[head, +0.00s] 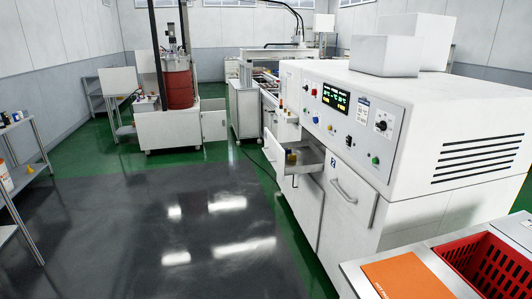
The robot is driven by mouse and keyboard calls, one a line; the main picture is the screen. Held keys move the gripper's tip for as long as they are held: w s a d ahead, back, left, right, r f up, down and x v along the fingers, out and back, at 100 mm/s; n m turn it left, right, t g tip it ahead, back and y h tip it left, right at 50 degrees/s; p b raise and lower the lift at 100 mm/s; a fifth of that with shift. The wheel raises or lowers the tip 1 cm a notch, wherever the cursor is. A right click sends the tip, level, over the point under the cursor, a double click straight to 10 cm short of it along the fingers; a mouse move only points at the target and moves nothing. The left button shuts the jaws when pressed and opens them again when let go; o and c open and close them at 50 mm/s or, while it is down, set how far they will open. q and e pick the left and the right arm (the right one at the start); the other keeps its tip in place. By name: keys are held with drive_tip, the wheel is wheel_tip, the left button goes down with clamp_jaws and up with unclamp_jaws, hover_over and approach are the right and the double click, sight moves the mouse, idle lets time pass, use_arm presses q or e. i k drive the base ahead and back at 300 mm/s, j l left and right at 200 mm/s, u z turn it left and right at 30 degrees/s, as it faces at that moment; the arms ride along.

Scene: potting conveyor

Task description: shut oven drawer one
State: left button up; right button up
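The white oven (388,140) stands at the right, with a control panel and a dark display with yellow digits on its front. One drawer (287,168) is pulled out from its front, below the panel. A small yellowish item (292,156) lies inside; I cannot tell what it is. To its right is a closed white front with a curved handle (343,191) and a small blue label (333,164). I cannot read a number that marks drawer one. Neither of my grippers is in view.
A bench with an orange sheet (407,275) and a red basket (495,265) is at the lower right. The dark floor (180,230) before the oven is clear. A shelf rack (25,170) stands at the left. A white cabinet with a red drum (179,88) stands at the back.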

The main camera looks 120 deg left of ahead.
sight(309, 158)
drive_tip(key=u, duration=3.95)
drive_tip(key=i+j+z, duration=0.1)
drive_tip(key=i, duration=0.45)
drive_tip(key=i+j+z, duration=0.1)
drive_tip(key=i, duration=0.45)
drive_tip(key=i+j+z, duration=0.1)
drive_tip(key=i+j, duration=0.15)
drive_tip(key=i, duration=0.25)
drive_tip(key=i+j+z, duration=0.1)
drive_tip(key=i, duration=0.45)
drive_tip(key=i+j+z, duration=0.15)
drive_tip(key=i+j, duration=0.25)
drive_tip(key=i+j+z, duration=0.1)
drive_tip(key=i+j, duration=0.2)
drive_tip(key=i, duration=0.3)
